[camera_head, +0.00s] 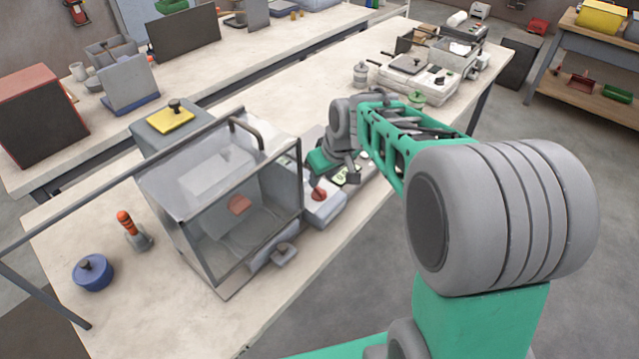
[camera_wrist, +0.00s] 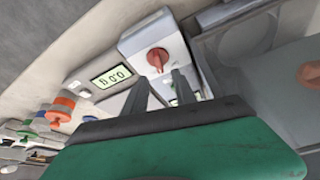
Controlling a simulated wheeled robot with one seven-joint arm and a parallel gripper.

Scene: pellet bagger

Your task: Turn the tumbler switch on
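The tumbler switch appears to be the red rotary knob (camera_wrist: 157,58) on a pale grey box (camera_wrist: 150,35). In the head view, the red knob (camera_head: 319,194) sits beside the clear-walled enclosure, at its right side. My gripper (camera_wrist: 162,78) is open and empty. Its two dark fingers are apart and point toward the knob, with the fingertips just short of it in the wrist view. I cannot tell the exact gap or whether they touch. In the head view, my wrist and arm partly hide the area behind the box.
A scale display (camera_wrist: 111,75) reading about 0.0 g is beside the switch box. The clear enclosure (camera_head: 225,200) with a handle stands close on the left. An orange-handled tool (camera_head: 128,225) and a blue lidded pot (camera_head: 92,273) stand farther left. The table's front edge is nearby.

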